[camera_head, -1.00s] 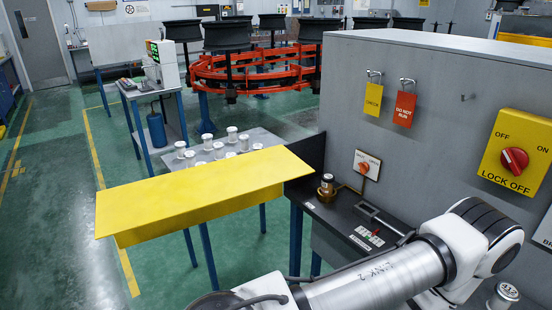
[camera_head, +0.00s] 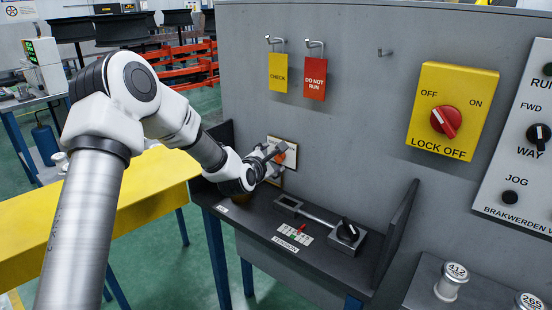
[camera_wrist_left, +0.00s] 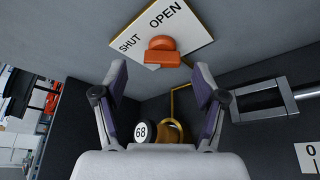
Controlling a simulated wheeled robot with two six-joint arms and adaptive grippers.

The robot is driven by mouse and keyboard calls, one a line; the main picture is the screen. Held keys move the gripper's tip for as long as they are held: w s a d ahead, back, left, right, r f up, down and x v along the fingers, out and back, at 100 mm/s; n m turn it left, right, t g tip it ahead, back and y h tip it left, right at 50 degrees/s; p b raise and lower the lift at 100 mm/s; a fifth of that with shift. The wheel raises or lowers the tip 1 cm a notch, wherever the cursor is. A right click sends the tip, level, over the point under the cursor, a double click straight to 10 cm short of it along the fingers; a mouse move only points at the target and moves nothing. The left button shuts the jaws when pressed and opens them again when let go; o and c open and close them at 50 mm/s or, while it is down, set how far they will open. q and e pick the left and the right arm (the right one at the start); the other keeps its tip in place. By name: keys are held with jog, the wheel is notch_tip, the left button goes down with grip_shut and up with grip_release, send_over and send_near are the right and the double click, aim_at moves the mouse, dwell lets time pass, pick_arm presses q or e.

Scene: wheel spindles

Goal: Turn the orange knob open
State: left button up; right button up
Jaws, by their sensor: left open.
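The orange knob (camera_head: 281,152) sits on a white plate (camera_head: 291,147) on the grey panel, partly hidden by my gripper in the head view. In the left wrist view the orange knob (camera_wrist_left: 162,52) shows clearly on its tilted plate (camera_wrist_left: 178,22), which reads SHUT and OPEN. My left gripper (camera_head: 273,160) is at the plate. In the wrist view its open fingers (camera_wrist_left: 162,78) are spread to either side of the knob's line, with the knob beyond the tips. They look apart from it. My right gripper is not in view.
A brass fitting (camera_wrist_left: 173,131) and a weight marked 68 (camera_wrist_left: 140,131) are below the knob. A red lock-off switch (camera_head: 446,121) and hanging tags are on the panel. A yellow table (camera_head: 150,185) is at left.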

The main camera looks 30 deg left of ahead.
aim_at(276, 158)
pick_arm(q)
jog(key=x, duration=0.3)
jog(key=shift+w+f, duration=0.2)
jog(key=shift+w, duration=0.05)
jog(key=shift+s, duration=0.1)
jog(key=c, duration=1.1)
jog(key=shift+c, duration=0.2)
